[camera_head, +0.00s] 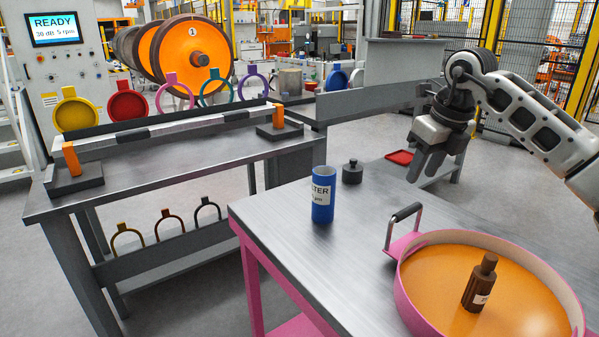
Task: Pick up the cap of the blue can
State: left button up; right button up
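The blue can (322,200) stands upright on the near table, with a white label on its side and no cap visible on its top. A dark grey cap with a small knob (352,174) sits on the table just behind and to the right of the can, apart from it. My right gripper (424,178) comes in from the right and points down, to the right of the cap and apart from it. Its two fingers show a gap with nothing between them. My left gripper is not in view.
A pink-walled round tray (402,297) with an orange floor and a handle holds a brown bottle (479,284) at the front right. A red tray (400,157) lies beyond the table. A grey workbench (190,157) with a gantry stands at left. The table around the cap is clear.

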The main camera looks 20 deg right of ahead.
aim_at(352, 173)
jog(key=u, duration=0.45)
jog(key=i, duration=1.8)
jog(key=z, duration=1.3)
